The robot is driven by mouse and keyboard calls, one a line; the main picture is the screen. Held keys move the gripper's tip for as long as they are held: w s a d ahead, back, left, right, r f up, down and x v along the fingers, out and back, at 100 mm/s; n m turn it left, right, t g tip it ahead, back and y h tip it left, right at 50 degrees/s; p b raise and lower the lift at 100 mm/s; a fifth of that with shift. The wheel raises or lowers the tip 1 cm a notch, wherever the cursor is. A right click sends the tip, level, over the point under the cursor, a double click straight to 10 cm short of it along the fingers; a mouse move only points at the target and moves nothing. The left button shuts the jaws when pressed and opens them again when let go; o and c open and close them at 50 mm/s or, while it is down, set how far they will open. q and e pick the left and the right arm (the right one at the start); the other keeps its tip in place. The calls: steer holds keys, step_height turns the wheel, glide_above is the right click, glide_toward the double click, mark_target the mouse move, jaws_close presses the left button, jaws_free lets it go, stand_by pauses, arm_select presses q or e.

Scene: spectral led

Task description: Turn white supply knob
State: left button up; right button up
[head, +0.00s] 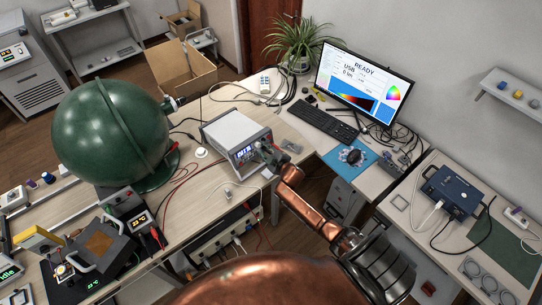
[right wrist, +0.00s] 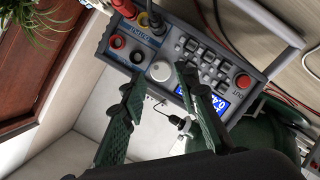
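The white supply (head: 233,128) is a light box on the long wooden bench, with its dark front panel facing right and toward me. In the right wrist view its panel shows a round white knob (right wrist: 160,71), black keys, coloured sockets and a lit blue display (right wrist: 215,103). My right gripper (head: 266,153) is in front of this panel. In the right wrist view my right gripper (right wrist: 159,80) is open, its two green-padded fingers apart, with the knob seen between their tips. I cannot tell whether they touch it. My left gripper is not in view.
A large green sphere (head: 110,130) stands left of the supply. Red leads (head: 185,180) lie on the bench in front. A keyboard (head: 323,121), monitor (head: 363,80) and mouse are at the right. A grey adapter (head: 291,146) lies close to my right gripper.

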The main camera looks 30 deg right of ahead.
mark_target(259, 146)
steer(key=v, duration=0.9)
steer(key=shift+s, duration=0.3)
stand_by(1.5)
steer(key=shift+o, duration=1.4)
steer(key=f+n+b, duration=0.1)
steer(key=b, duration=0.2)
steer(key=w+f+n+t+h+b, duration=0.1)
steer(key=b, duration=0.1)
steer(key=w+f+n+h+b, duration=0.1)
steer(key=n+b, duration=0.1)
steer(key=b, duration=0.1)
steer(key=shift+d+b, duration=0.15)
steer(key=shift+b, duration=0.15)
steer(key=w+n+h+b, duration=0.1)
steer(key=w+n+b, duration=0.1)
steer(key=w+b, duration=0.1)
steer(key=w+f+n+t+h+b, duration=0.1)
steer(key=w+n+b, duration=0.1)
steer(key=w, duration=0.1)
steer(key=w+f+n+t+h+b, duration=0.1)
steer(key=w+n+b, duration=0.1)
steer(key=w+b, duration=0.1)
steer(key=shift+w+a+b, duration=0.15)
steer(key=shift+a+b, duration=0.05)
steer(key=shift+b, duration=0.1)
steer(key=shift+c, duration=0.6)
